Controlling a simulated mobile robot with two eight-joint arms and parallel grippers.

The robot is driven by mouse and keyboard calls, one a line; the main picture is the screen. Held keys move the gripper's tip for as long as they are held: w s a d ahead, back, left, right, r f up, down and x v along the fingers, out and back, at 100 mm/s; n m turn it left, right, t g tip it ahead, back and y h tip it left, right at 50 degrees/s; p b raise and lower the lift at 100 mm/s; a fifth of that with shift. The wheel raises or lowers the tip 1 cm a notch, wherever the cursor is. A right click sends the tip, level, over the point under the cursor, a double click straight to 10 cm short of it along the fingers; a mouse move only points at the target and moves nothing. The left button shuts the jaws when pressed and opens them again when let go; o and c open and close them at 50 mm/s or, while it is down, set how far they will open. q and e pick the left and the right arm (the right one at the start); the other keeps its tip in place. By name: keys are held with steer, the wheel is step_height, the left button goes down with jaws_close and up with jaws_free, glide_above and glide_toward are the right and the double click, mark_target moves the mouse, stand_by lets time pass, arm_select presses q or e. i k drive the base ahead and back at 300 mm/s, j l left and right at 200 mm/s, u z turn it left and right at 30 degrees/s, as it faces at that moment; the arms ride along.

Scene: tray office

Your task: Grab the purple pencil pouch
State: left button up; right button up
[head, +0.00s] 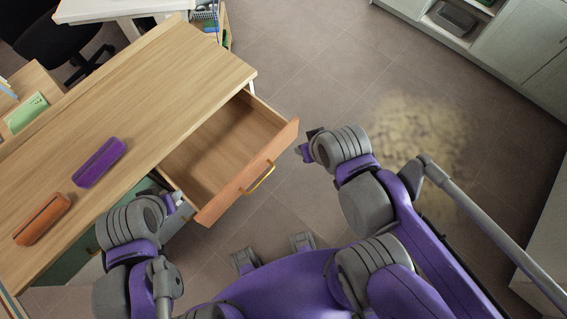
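The purple pencil pouch (99,163) lies on the wooden desk top at the left, near the desk's front edge. My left gripper (184,205) is beside the desk's front edge, below and right of the pouch and apart from it. It is partly hidden by my arm, and its fingers cannot be made out clearly. My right gripper (306,146) is over the floor to the right of the open drawer, far from the pouch. Its fingers are small and dark, and their opening is unclear.
An orange-brown pouch (42,219) lies on the desk (158,85) near the purple one. An open, empty drawer (225,150) with a brass handle (257,178) juts out from the desk. A black chair (55,42) stands behind.

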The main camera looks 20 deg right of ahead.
mark_target(98, 163)
steer(key=k+l+z, duration=0.1)
steer(key=l+u, duration=0.15)
steer(key=u, duration=1.3)
steer(key=i+j+u, duration=0.4)
steer(key=j+u, duration=0.2)
steer(key=j, duration=0.1)
